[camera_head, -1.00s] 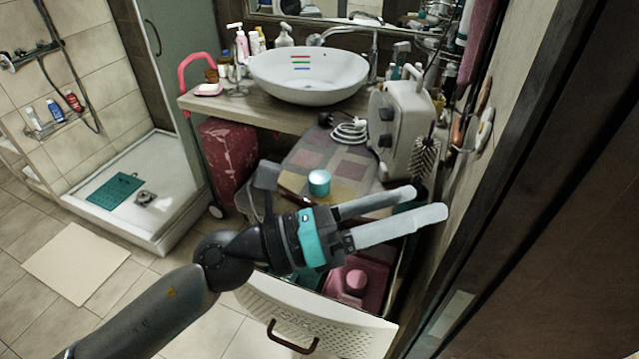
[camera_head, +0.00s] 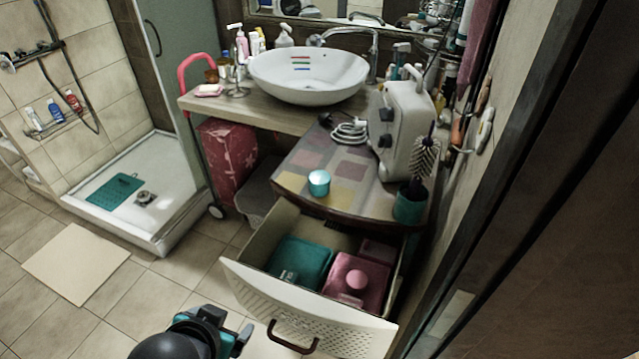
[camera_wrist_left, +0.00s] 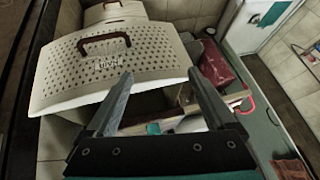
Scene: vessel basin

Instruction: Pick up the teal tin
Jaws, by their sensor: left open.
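The teal tin (camera_head: 319,183) is a small round tin with a lighter top. It stands upright on the patchwork-topped cabinet (camera_head: 292,178), near the front edge, in the head view. My left gripper (camera_wrist_left: 158,88) is open, with nothing between its fingertips in the wrist view. In the head view only part of it shows at the bottom, in front of and below the drawer, well apart from the tin. My right gripper is in neither view.
The open drawer (camera_head: 310,305) below the tin holds a teal box (camera_head: 300,262) and a pink container (camera_head: 357,284). A grey appliance (camera_head: 402,130) with a coiled cable and a teal brush holder (camera_head: 409,206) stand on the cabinet. A white basin (camera_head: 308,75) is behind.

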